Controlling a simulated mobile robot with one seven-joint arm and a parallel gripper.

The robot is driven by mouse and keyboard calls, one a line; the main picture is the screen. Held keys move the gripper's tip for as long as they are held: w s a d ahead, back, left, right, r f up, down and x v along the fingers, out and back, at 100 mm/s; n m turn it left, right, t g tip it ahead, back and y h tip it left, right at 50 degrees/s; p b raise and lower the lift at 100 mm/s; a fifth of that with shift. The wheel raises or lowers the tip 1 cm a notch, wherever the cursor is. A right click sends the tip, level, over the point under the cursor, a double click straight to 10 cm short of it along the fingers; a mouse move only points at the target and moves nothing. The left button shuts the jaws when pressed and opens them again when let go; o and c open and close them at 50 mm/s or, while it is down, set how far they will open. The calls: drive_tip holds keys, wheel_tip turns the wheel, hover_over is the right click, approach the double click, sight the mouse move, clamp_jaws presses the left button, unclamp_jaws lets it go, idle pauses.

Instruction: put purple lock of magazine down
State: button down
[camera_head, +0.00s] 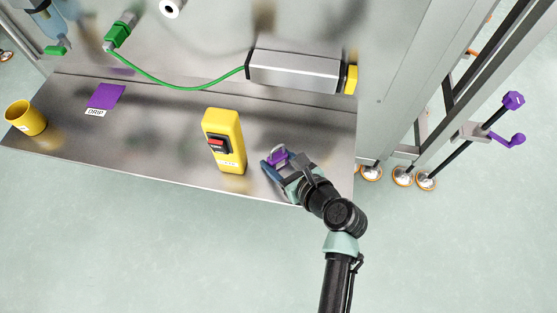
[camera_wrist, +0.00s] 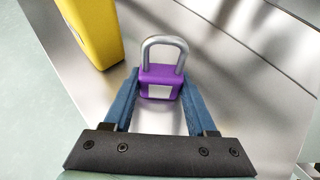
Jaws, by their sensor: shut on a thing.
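The purple lock (camera_wrist: 160,82) is a padlock with a silver shackle and a pale label. My gripper (camera_wrist: 160,97) is shut on its body, one blue finger on each side, and the shackle points away from the gripper. In the head view the lock (camera_head: 279,155) and my gripper (camera_head: 273,166) are at the right part of the metal shelf (camera_head: 170,150), right of the yellow switch box. The lock is low over or on the shelf; I cannot tell whether it touches the surface.
A yellow switch box (camera_head: 224,140) with a red switch stands close to the left of my gripper. A purple mat marked DRIP (camera_head: 105,98) and a yellow cup (camera_head: 25,118) are at the left. Purple-ended levers (camera_head: 513,100) stick out at the right.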

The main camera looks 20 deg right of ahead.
drive_tip(key=shift+c, duration=1)
unclamp_jaws()
drive_tip(key=shift+f, duration=0.1)
drive_tip(key=shift+r, duration=0.2)
drive_tip(key=p+v, duration=0.6)
drive_tip(key=v, duration=0.4)
drive_tip(key=shift+s+r, duration=0.2)
drive_tip(key=shift+r, duration=0.1)
drive_tip(key=shift+s+d+r+p, duration=0.15)
drive_tip(key=shift+s+p, duration=0.3)
drive_tip(key=shift+s, duration=0.2)
